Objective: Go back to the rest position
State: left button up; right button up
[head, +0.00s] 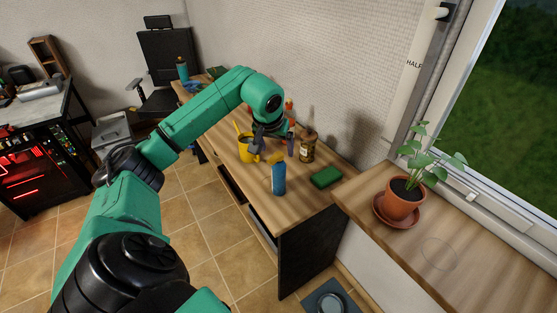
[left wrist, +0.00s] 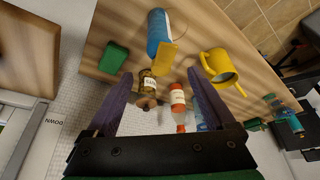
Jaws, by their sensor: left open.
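My left arm reaches in from the left in the head view, and its gripper (head: 272,146) hangs over the wooden desk (head: 300,205). In the left wrist view the two purple fingers of the left gripper (left wrist: 162,92) are spread apart, with nothing held between them. Beyond them are a brown jar (left wrist: 147,84) and a red bottle with a pale label (left wrist: 178,98). My right gripper is not in view.
A green block (head: 326,177) lies toward the desk's right end. A potted plant (head: 404,198) stands on the wooden sill at right. An office chair (head: 165,65) stands behind the desk. A dark cabinet with red lights (head: 40,160) is at left. Tiled floor lies between.

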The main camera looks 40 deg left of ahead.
pick_arm(q)
jog(key=v, duration=0.4)
dwell(0.3)
